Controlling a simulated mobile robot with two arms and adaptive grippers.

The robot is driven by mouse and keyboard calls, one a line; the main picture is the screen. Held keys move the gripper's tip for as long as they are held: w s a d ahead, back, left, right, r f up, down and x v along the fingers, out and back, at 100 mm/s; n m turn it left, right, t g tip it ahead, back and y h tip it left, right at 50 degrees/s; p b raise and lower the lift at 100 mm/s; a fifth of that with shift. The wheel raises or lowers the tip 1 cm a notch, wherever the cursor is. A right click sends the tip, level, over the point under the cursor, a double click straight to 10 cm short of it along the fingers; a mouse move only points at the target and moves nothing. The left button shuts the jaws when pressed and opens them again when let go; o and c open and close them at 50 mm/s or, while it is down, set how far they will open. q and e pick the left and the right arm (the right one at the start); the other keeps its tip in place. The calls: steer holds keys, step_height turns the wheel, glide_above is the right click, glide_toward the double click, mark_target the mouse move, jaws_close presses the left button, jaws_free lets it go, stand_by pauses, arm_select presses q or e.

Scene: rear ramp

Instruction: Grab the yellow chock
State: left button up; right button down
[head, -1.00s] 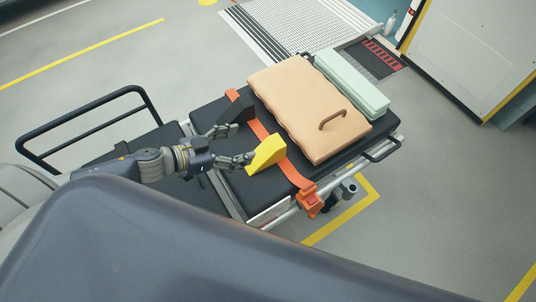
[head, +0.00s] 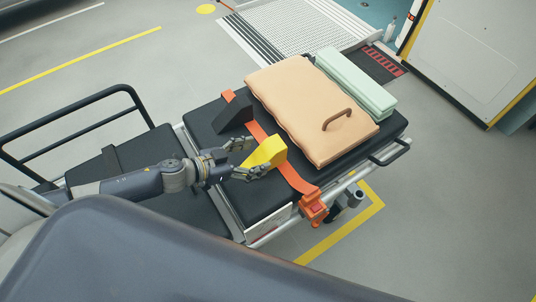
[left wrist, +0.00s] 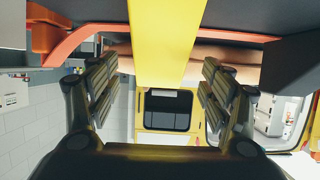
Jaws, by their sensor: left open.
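The yellow chock (head: 266,151) lies on the black pad of the stretcher (head: 203,120), beside the orange strap (head: 294,176). My left gripper (head: 247,158) is open, with one finger on each side of the chock's near end. In the left wrist view the yellow chock (left wrist: 162,42) fills the upper middle between the open fingers of my left gripper (left wrist: 158,92), with gaps on both sides. My right gripper is not in view.
A black chock (head: 233,113) lies just behind the yellow one. A black rail (head: 65,125) stands at the left. The floor at right is clear.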

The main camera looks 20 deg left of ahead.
mark_target(263, 152)
arm_select(q)
steer(key=x, duration=0.4)
steer(key=shift+w+d+r+p, duration=0.1)
steer(key=shift+w+d+p, duration=0.05)
steer(key=shift+w+p, duration=0.2)
steer(key=shift+w+d+f, duration=0.25)
steer(key=shift+d, duration=0.05)
